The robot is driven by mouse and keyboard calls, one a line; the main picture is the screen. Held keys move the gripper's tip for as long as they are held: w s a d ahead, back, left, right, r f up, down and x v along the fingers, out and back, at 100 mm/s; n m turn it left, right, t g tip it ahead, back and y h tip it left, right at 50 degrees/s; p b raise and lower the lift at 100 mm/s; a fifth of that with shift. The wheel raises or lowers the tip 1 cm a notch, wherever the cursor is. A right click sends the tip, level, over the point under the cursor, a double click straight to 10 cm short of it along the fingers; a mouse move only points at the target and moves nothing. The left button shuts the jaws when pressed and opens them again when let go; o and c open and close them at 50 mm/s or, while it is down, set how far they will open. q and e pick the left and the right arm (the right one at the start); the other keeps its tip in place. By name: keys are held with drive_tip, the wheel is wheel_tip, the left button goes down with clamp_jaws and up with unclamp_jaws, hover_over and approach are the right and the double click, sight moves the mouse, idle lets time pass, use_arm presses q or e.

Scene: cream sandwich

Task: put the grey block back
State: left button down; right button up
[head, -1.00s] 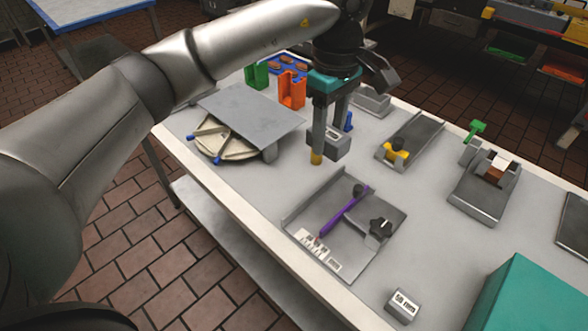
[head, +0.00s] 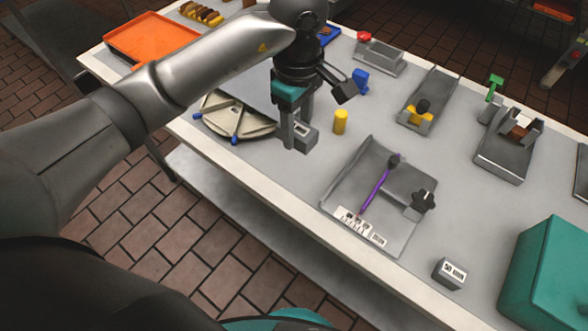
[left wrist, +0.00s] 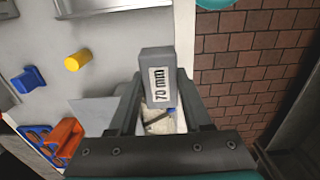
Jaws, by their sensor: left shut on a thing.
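My left gripper (head: 292,140) is shut on a grey block (head: 306,136) and holds it above the table near its front edge. In the left wrist view the same block (left wrist: 157,63) sits between the two fingers, with a white label reading "70 mm". A second grey block (head: 449,273) with a white label stands on the table near the front edge, right of the grey tray (head: 401,239). The tray holds a purple stick (head: 376,187), a black knob (head: 424,201) and white labelled pieces at its front. My right gripper is not in view.
A yellow cylinder (head: 341,121) stands just right of the held block. A round cream holder with blue handles (head: 236,122) is to the left. Behind are a blue piece (head: 360,80) and grey fixtures (head: 428,101). A teal box (head: 548,275) fills the right front.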

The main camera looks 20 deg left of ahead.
use_arm(q)
hover_over(296, 179)
wheel_tip(296, 179, down, 9)
drive_tip(key=shift+f+b, duration=0.15)
drive_tip(key=shift+b, duration=0.15)
drive_tip(key=shift+f, duration=2.35)
drive_tip(key=shift+f+b, duration=0.1)
drive_tip(key=shift+b, duration=0.2)
drive_tip(key=c, duration=0.8)
unclamp_jaws()
drive_tip(key=shift+f, duration=0.15)
drive_tip(key=o, duration=0.5)
drive_tip(key=shift+c, duration=0.2)
drive_tip(key=shift+r, duration=0.2)
drive_tip(key=shift+w+r, duration=0.1)
drive_tip(key=shift+r, duration=0.3)
wheel_tip(296, 179, up, 11)
drive_tip(key=shift+r+p, duration=0.15)
drive_tip(key=shift+p, duration=0.35)
